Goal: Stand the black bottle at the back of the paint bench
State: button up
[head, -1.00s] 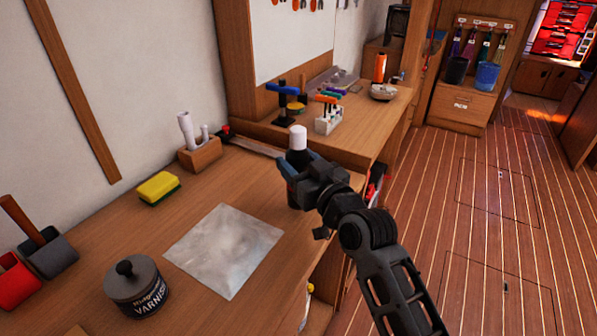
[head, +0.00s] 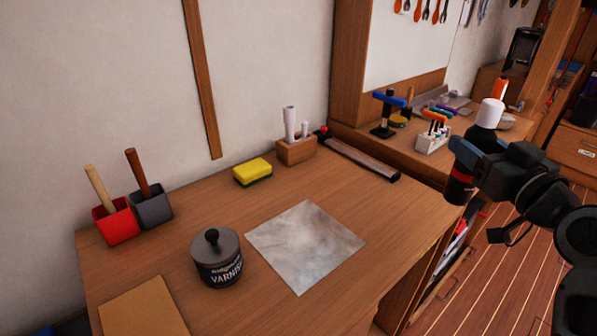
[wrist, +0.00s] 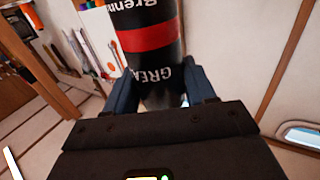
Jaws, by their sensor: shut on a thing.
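The black bottle (head: 459,187) has a white cap and a red band and stands about upright in my gripper. My gripper (head: 466,160) is shut on it near the bench's right front corner, above the edge or just beyond it. In the wrist view the bottle (wrist: 148,60) sits between the two blue fingers (wrist: 163,92), with the lettering "GREA" partly readable. The paint bench (head: 215,200) is a wooden top at the left and centre of the head view. Its back strip runs along the white wall.
On the bench are a varnish tin (head: 216,262), a grey sheet (head: 305,247), a yellow sponge (head: 253,172), a wooden holder (head: 296,151), a long flat tool (head: 362,158), and red (head: 115,222) and grey (head: 151,208) brush pots. Bare wood lies between sponge and pots.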

aim_at(205, 197)
jog(key=l+u, duration=0.1)
jog(key=u, duration=0.75)
jog(key=l+u, duration=0.4)
jog(key=l, duration=0.25)
jog(key=l+u, duration=0.45)
jog(key=l, duration=0.95)
jog(key=k+l+u, duration=0.1)
jog(key=l, duration=0.65)
jog(key=i+l, duration=0.15)
jog(key=i, duration=0.25)
